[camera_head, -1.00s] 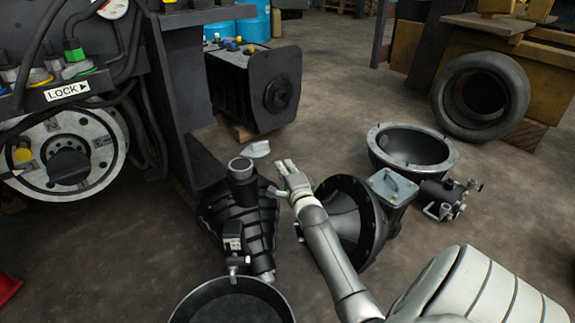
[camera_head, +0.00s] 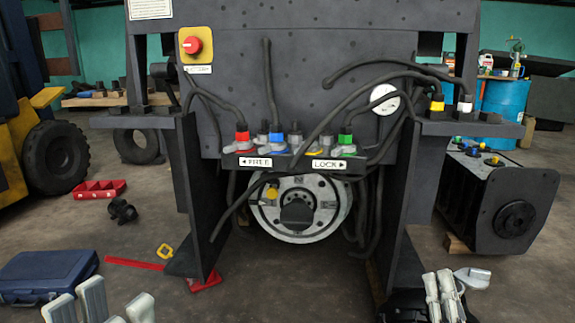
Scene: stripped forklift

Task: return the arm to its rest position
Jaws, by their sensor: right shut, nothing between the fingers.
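My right gripper (camera_head: 445,295) is at the bottom right edge, light grey, with its fingers close together and nothing between them. At the bottom left, pale fingers of my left gripper (camera_head: 100,303) poke up into view. Its palm and arm are out of frame, so its grip cannot be judged.
A blue case (camera_head: 48,275) and a red tray (camera_head: 99,189) lie on the floor at left. A black ribbed box unit (camera_head: 490,200) stands at right, near a blue drum (camera_head: 502,105). Floor between the forklift's side plates is clear.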

